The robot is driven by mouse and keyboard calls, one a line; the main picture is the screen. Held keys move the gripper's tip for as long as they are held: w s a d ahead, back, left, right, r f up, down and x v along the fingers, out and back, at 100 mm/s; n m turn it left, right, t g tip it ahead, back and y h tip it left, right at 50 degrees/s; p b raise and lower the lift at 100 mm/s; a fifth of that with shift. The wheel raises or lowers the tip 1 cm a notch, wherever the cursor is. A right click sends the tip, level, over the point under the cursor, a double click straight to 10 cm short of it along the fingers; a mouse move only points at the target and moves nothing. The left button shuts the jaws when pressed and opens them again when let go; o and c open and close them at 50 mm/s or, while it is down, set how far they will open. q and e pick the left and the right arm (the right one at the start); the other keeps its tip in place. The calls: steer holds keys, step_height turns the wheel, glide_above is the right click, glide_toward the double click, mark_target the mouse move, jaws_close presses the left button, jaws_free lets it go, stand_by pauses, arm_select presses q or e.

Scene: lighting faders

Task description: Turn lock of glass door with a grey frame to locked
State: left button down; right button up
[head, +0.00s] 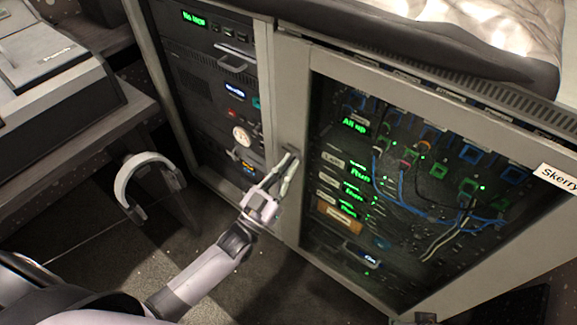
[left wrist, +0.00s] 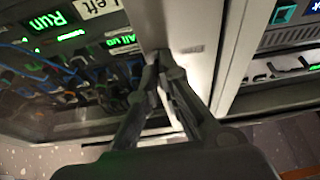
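The glass door (head: 292,100) with a grey frame is closed on the right rack, its pane facing me. The lock (head: 292,151) is a small dark piece on the door's left frame strip, mostly hidden by my fingers. My left gripper (head: 286,166) reaches up to it from below left. In the left wrist view my left gripper (left wrist: 159,64) has its fingertips drawn almost together against the grey frame (left wrist: 190,35), with a small dark bit between them that looks like the lock. Which way the lock is turned cannot be seen. My right gripper is not in view.
Behind the glass are green-lit modules and blue cables (head: 400,195). An open rack bay (head: 205,90) is to the left. White headphones (head: 140,180) hang by the desk (head: 125,125) at far left. Bedding (head: 450,30) lies above the rack. Floor is clear below the door.

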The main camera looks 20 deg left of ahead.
arm_select(q)
steer(key=c, duration=1.8)
jaws_free()
steer(key=v, duration=1.2)
